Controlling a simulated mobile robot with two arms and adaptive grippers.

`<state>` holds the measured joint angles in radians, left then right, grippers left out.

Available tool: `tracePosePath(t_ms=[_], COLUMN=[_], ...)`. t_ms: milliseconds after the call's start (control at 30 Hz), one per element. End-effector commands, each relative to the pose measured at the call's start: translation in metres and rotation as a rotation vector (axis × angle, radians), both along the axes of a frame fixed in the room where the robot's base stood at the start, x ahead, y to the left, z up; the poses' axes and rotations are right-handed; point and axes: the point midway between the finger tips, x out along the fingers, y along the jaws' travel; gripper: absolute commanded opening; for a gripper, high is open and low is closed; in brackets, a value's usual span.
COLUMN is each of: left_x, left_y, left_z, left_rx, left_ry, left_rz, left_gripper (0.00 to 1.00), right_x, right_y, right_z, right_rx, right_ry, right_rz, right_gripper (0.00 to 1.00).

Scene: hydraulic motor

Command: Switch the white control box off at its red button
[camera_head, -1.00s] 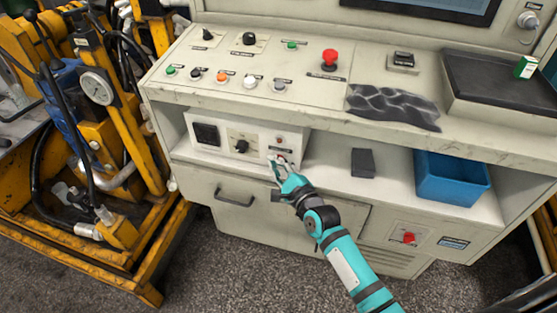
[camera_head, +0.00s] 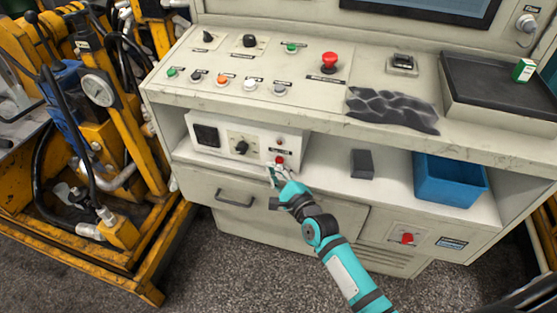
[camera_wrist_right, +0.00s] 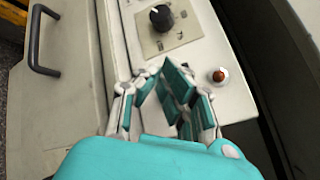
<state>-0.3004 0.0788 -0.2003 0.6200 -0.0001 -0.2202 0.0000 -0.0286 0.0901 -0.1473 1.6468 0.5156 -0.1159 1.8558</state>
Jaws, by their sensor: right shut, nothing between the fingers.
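The white control box (camera_head: 221,157) stands on the left of the console's open shelf. Its red button (camera_head: 279,160) is at the lower right of its front, under a small round lamp (camera_head: 280,141). A black knob (camera_head: 241,147) is left of them. My right gripper (camera_head: 273,171) is shut and empty, with its tips just below and left of the red button; I cannot tell whether they touch the box. In the right wrist view, the gripper (camera_wrist_right: 164,72) hides the red button, while the lamp (camera_wrist_right: 219,75) and knob (camera_wrist_right: 161,18) show. My left gripper is not in view.
A dark block (camera_head: 362,164) and a blue bin (camera_head: 450,180) stand on the shelf to the right. The console's top ledge (camera_head: 300,110) overhangs the box. A drawer handle (camera_head: 234,199) sticks out below. Another red switch (camera_head: 407,239) is at lower right.

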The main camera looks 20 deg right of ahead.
Motion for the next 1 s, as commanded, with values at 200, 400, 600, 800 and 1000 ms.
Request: tracePosePath(t_ms=[200,400,600,800,1000], left_x=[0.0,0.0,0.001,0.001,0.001], left_y=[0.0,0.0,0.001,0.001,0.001], left_z=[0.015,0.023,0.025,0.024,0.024], left_rx=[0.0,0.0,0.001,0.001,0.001], left_ry=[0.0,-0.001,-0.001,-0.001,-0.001], left_rz=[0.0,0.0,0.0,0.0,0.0], left_gripper=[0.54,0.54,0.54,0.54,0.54], right_x=[-0.02,-0.035,-0.041,-0.041,-0.04], right_y=[0.013,0.024,0.028,0.028,0.028], right_z=[0.003,0.002,0.001,0.001,0.001], right_rx=[0.001,0.001,0.0,0.0,0.0], right_ry=[0.002,0.001,0.0,0.0,0.0], right_rz=[0.0,0.001,0.0,0.0,0.0], right_gripper=[0.0,0.0,0.0,0.0,0.0])
